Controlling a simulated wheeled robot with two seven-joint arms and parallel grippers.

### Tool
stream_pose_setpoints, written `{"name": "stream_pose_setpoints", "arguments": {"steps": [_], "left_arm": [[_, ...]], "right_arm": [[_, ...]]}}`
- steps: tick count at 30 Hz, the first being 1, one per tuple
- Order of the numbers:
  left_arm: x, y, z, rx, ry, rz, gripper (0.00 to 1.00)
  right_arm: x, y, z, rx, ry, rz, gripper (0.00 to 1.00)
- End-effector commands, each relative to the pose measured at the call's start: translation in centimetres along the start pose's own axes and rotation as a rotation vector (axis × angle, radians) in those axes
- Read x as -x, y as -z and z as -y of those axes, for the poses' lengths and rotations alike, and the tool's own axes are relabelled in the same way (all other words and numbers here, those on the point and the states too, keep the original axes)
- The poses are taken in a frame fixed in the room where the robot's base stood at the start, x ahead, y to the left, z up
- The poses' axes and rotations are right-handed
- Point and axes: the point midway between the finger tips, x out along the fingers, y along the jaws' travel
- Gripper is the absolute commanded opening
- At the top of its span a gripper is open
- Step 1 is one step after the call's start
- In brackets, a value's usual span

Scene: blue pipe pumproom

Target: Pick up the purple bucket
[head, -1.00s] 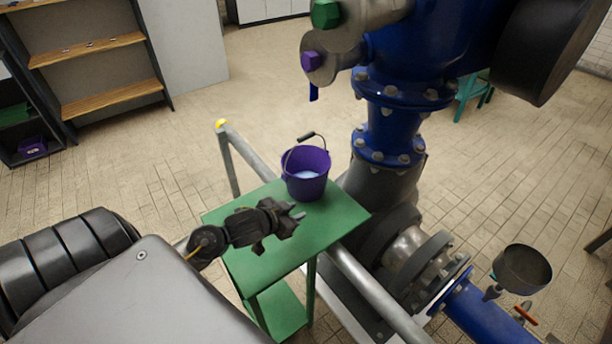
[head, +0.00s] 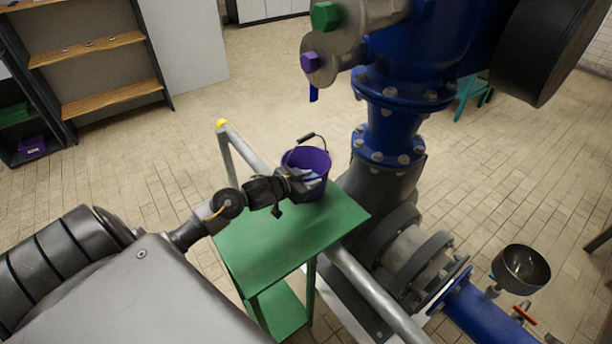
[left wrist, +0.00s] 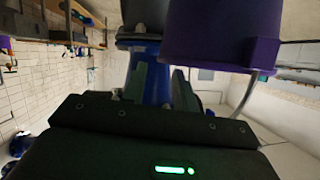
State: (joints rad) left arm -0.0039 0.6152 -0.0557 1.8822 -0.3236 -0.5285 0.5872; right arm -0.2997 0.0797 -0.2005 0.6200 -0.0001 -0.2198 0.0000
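The purple bucket (head: 316,157) stands upright on the far end of the green table (head: 262,245), with its thin handle raised above the rim. My left gripper (head: 312,179) overlaps the near side of the bucket in the head view and hides part of it. In the left wrist view the two fingers (left wrist: 158,80) are apart with nothing gripped between them. The bucket (left wrist: 215,38) shows there large and close, above and to the right of the fingers. Whether the gripper touches it I cannot tell. My right gripper is not in view.
A grey rail (head: 245,150) with a yellow cap runs along the table's far side. A big blue pipe with flanges (head: 385,128) stands just right of the bucket. A shelf unit (head: 95,75) is at the back left. The tiled floor between is clear.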

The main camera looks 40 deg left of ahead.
Motion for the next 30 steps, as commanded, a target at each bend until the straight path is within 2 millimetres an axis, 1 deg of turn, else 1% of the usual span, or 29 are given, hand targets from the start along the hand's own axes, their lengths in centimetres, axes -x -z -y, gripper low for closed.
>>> {"name": "stream_pose_setpoints", "arguments": {"steps": [2, 8, 12, 15, 21, 23, 28, 30], "left_arm": [[-0.3, 0.1, 0.0, 0.002, 0.000, 0.000, 0.29], [-3.0, -0.1, -0.1, 0.003, 0.001, 0.002, 0.29], [-4.6, -0.2, -0.1, 0.001, 0.001, 0.000, 0.29], [-5.1, -0.4, -0.1, 0.000, 0.001, 0.001, 0.29], [-5.1, -0.4, -0.1, -0.001, 0.001, 0.001, 0.29], [-5.1, -0.4, -0.1, -0.001, 0.001, 0.001, 0.23], [-5.1, -0.4, -0.2, -0.001, 0.001, 0.001, 0.00], [-5.1, -0.5, -0.2, -0.001, 0.000, 0.002, 0.00]], "right_arm": [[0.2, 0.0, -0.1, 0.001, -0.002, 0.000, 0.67], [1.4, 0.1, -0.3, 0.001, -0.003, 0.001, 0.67], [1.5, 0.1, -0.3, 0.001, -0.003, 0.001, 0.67], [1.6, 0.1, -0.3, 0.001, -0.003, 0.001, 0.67], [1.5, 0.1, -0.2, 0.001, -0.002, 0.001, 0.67], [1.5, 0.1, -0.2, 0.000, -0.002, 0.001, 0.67], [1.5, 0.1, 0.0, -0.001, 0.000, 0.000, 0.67], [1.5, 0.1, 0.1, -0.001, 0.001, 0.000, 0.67]]}}
